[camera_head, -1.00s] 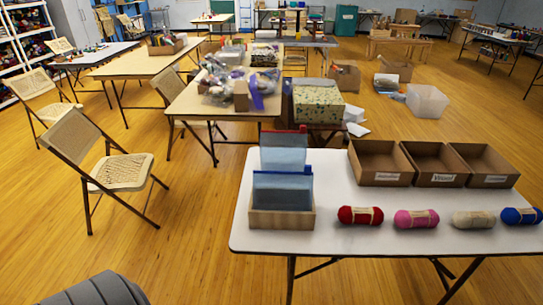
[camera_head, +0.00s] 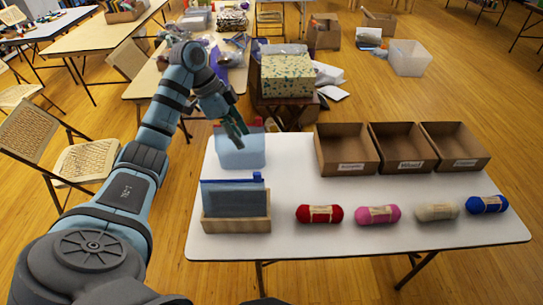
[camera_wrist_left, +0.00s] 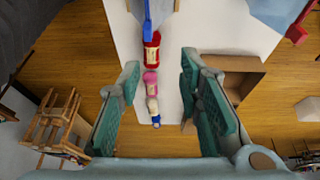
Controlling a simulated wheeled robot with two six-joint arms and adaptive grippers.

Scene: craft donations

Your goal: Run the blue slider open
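The front blue zip pouch (camera_head: 233,198) stands upright in a wooden holder (camera_head: 236,225) at the table's left end. Its blue slider (camera_head: 258,176) is at the right end of its top edge. A pale blue pouch (camera_head: 240,152) with a red slider (camera_head: 270,125) stands behind it. My left gripper (camera_head: 238,137) hangs over the rear pouch, apart from the blue slider, and hides part of that pouch. In the left wrist view my left gripper (camera_wrist_left: 165,112) is open and empty, with the blue pouch (camera_wrist_left: 141,8) at the top edge. My right gripper is not in view.
Red (camera_head: 319,214), pink (camera_head: 378,214), cream (camera_head: 437,211) and blue (camera_head: 487,205) yarn skeins lie along the white table (camera_head: 340,243). Cardboard boxes (camera_head: 345,168) stand behind them. A folding chair (camera_head: 85,165) is at the left. The table between pouches and boxes is clear.

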